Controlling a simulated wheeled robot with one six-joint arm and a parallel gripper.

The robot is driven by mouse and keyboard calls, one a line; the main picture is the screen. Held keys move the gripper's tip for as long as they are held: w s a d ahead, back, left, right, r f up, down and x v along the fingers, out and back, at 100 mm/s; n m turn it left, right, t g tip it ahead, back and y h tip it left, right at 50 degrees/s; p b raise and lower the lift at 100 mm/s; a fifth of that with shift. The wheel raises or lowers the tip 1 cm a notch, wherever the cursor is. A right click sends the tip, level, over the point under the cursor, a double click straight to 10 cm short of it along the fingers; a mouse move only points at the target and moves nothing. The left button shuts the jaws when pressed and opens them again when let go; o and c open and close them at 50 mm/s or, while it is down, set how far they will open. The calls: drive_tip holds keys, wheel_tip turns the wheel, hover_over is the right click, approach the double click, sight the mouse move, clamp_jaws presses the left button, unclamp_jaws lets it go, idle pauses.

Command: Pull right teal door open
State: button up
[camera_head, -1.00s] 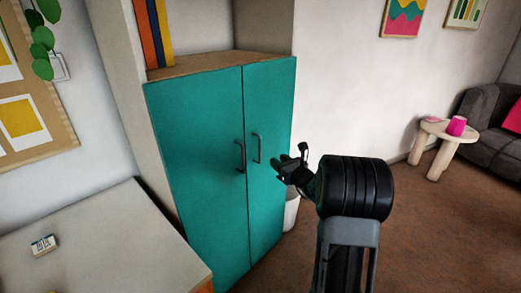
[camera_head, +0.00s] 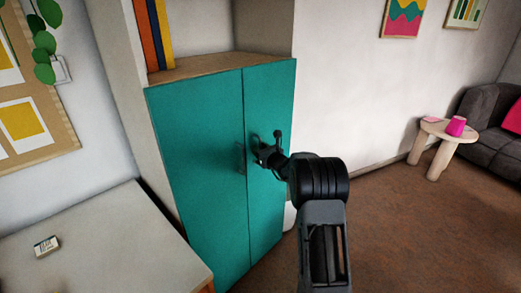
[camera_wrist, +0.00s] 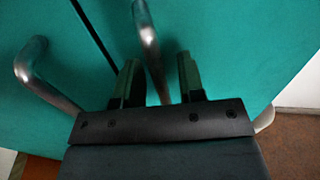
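The right teal door (camera_head: 270,190) of the cabinet is shut, flush beside the left teal door (camera_head: 200,170). In the wrist view the right door's metal bar handle (camera_wrist: 148,40) runs down between the two fingers of my gripper (camera_wrist: 158,85). The fingers are apart, with a gap on each side of the handle. In the head view my gripper (camera_head: 268,146) is in front of the right door and hides most of its handle. The left door's handle (camera_wrist: 40,75) lies left of my fingers in the wrist view; it also shows in the head view (camera_head: 240,158).
A grey-topped table (camera_head: 110,245) stands at the front left with a small box (camera_head: 46,246) on it. A white bin (camera_head: 289,216) is partly hidden behind my arm. Brown floor (camera_head: 400,230) lies open to the right, with a side table (camera_head: 446,132) and a sofa farther back.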

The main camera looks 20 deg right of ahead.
clamp_jaws()
drive_tip(key=shift+s, duration=0.1)
idle(0.5)
